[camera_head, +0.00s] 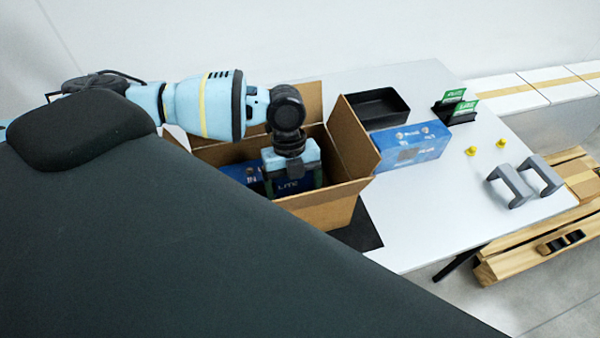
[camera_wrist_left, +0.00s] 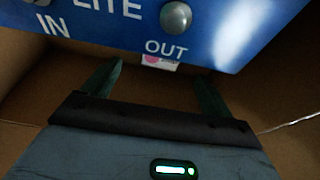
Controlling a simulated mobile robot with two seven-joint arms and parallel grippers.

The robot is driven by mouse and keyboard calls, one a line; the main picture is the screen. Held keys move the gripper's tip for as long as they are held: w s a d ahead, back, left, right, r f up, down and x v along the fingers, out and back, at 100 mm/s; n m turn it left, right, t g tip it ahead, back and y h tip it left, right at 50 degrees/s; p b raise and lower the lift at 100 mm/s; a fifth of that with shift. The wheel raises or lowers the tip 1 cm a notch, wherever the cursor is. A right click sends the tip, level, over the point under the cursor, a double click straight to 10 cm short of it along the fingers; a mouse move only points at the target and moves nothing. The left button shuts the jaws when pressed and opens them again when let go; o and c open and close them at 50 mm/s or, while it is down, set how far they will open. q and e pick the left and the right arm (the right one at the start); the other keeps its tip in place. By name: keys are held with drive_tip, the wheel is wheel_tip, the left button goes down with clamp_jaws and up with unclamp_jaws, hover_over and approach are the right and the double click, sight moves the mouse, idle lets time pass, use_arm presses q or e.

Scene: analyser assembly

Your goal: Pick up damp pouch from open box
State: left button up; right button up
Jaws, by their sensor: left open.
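The open cardboard box (camera_head: 318,213) stands on the white table with its flaps up. My left gripper (camera_head: 292,168) reaches down into it; its fingertips are hidden in the head view. In the left wrist view, the gripper (camera_wrist_left: 158,78) has its two dark green fingers spread apart with nothing held between them. A small white and pink item (camera_wrist_left: 160,62), possibly the damp pouch, shows between and beyond the fingertips, at the lower edge of a blue unit (camera_wrist_left: 110,22) marked LITE, IN and OUT. Most of that item is hidden. My right gripper is not in view.
The box walls (camera_wrist_left: 285,110) are close around the gripper.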

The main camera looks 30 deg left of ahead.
use_arm(q)
drive_tip(key=shift+s+d+f, duration=0.1)
drive_tip(key=shift+d+f, duration=0.25)
drive_tip(key=shift+f, duration=0.3)
drive_tip(key=shift+p+x, duration=0.4)
drive_tip(key=shift+x, duration=2.2)
drive_tip(key=shift+s+d, duration=0.1)
drive_tip(key=shift+d, duration=0.05)
drive_tip(key=shift+c, duration=0.4)
drive_tip(key=shift+r, duration=0.1)
drive_tip(key=c, duration=1)
